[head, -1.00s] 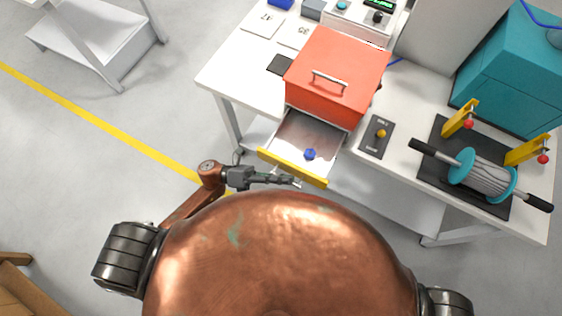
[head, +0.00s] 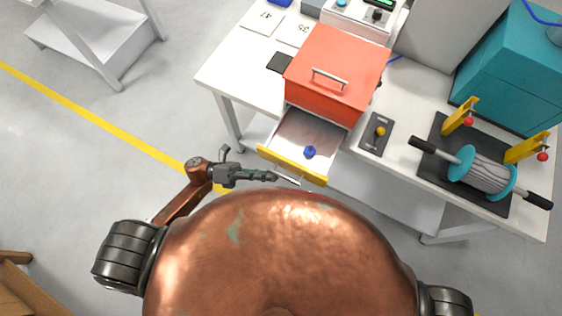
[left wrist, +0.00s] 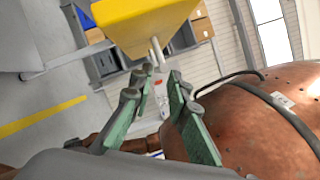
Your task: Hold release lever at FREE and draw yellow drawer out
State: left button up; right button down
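The yellow-fronted drawer (head: 292,166) stands pulled out of the red cabinet (head: 336,72), with a small blue piece (head: 309,151) inside. My left gripper (head: 277,177) is in front of the drawer's left part, below the yellow front. The yellow front (left wrist: 145,18) and a pale bar-like handle (left wrist: 156,52) are just beyond the tips. A yellow-knobbed lever (head: 380,131) stands on a dark plate right of the drawer; its lettering is too small to read. My right gripper is out of view.
A teal-flanged reel (head: 487,176) with black handles lies on a dark mat at right, near yellow brackets (head: 463,115). A teal cabinet (head: 510,70) stands behind. The white table's (head: 238,75) left part holds cards and a black pad.

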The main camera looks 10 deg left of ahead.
pick_arm(q)
jog(key=v, duration=0.7)
dwell(0.4)
